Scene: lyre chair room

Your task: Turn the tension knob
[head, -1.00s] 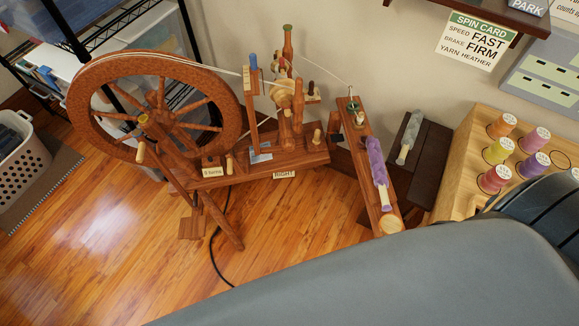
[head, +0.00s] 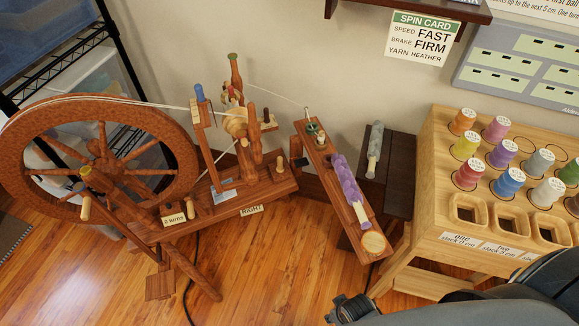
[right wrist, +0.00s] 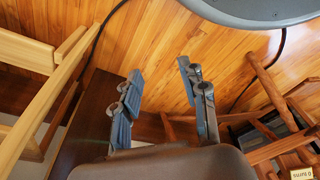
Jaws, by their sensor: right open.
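A wooden spinning wheel (head: 100,170) stands on the floor at the left of the head view. A card reading "0 turns" (head: 174,219) and a "RIGHT" label (head: 251,210) are on its bench. I cannot tell for sure which is the tension knob. My right gripper (right wrist: 160,80) is open and empty in the right wrist view, above the floor and a dark bench, apart from the wheel. My left gripper is not in view.
A spin card (head: 422,38) on the wall reads speed fast, brake firm, yarn heather. A plank (head: 318,165) holds purple fibre; a dark bench (head: 398,165) stands beside it. A wooden spool table (head: 440,160) is at right.

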